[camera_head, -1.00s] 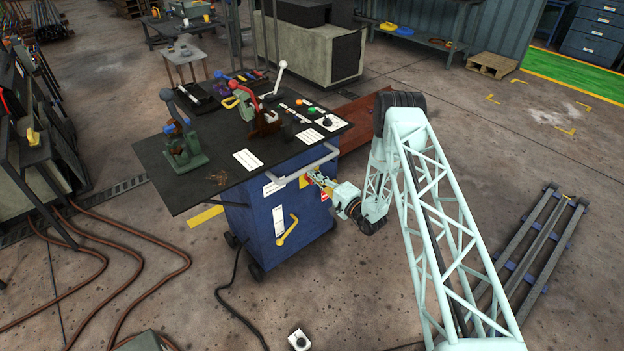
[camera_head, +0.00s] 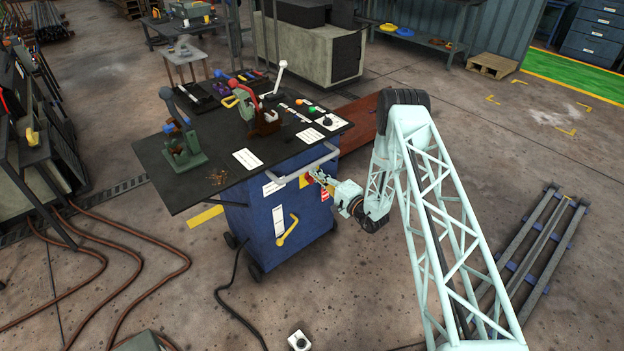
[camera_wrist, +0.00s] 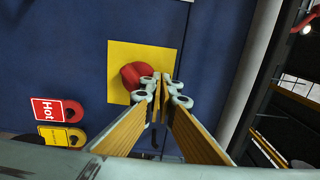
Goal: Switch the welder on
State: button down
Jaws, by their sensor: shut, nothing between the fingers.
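The welder is a blue cabinet (camera_head: 258,222) with a dark top, standing left of my arm in the head view. On its blue face is a yellow plate (camera_wrist: 118,58) with a red rotary knob (camera_wrist: 134,75), seen in the wrist view. My gripper (camera_wrist: 163,82) is shut and empty. Its fingertips are at the right side of the red knob and overlap its edge; I cannot tell whether they touch it. In the head view my gripper (camera_head: 322,180) is at the cabinet's upper right, partly covering the small yellow plate.
A red "Hot" tag (camera_wrist: 48,109) and a yellow tag (camera_wrist: 60,136) hang left of the knob in the wrist view. A grey handle rail (camera_head: 308,162) runs along the bench edge above my gripper. Metal rails (camera_head: 540,240) lie on the floor at right.

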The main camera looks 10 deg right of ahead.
jog(key=shift+w+d+f+b, duration=0.1)
jog(key=shift+w+d+b, duration=0.2)
jog(key=shift+d+b, duration=0.35)
dwell(0.3)
jog(key=shift+s, duration=0.1)
dwell(0.5)
jog(key=v, duration=0.7)
jog(key=shift+s+d+p, duration=0.15)
jog(key=shift+s+p, duration=0.2)
jog(key=shift+p, duration=0.05)
jog(key=c, duration=3.4)
grip_release()
jog(key=shift+c, duration=0.2)
